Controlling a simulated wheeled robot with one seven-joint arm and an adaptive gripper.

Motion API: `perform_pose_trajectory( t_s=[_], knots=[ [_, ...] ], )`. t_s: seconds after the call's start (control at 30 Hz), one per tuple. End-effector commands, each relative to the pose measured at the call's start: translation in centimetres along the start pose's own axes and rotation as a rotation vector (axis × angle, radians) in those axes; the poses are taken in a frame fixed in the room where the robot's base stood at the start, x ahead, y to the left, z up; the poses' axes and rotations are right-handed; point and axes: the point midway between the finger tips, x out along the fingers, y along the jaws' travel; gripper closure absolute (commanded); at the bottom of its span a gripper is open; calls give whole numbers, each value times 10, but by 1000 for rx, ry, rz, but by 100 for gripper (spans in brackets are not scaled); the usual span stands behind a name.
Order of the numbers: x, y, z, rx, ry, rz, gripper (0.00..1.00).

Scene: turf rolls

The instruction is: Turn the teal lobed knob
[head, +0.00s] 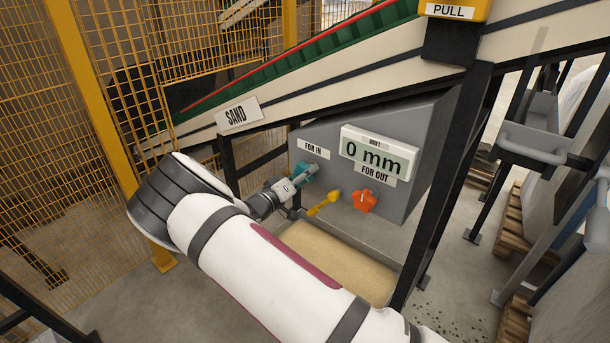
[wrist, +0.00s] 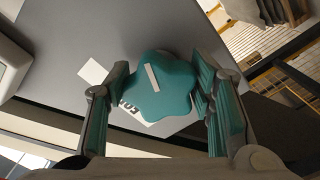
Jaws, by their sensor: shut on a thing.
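The teal lobed knob (wrist: 161,86) sits on the front of a grey panel box, with a pale pointer line across its face. In the head view the knob (head: 303,172) is partly covered by my gripper, below the "FOR IN" label. My gripper (wrist: 160,90) has its two teal-padded fingers on either side of the knob and is shut on it. In the head view my gripper (head: 302,177) reaches the panel from the left.
An orange lobed knob (head: 364,200) and a yellow lever (head: 324,203) are to the right on the grey panel (head: 400,205). A display (head: 377,155) reads "0 mm". A sand tray (head: 335,262) lies below. Yellow mesh fencing (head: 40,130) stands at left; a dark post (head: 440,190) stands right.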

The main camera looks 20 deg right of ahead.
Motion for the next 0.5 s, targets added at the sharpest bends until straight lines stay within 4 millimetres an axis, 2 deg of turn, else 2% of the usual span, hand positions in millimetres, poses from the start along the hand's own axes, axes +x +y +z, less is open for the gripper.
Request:
perform_pose_trajectory(
  t_s=[0.5],
  knots=[
    [0,-2,2,92,-3,-2,78]
  ],
)
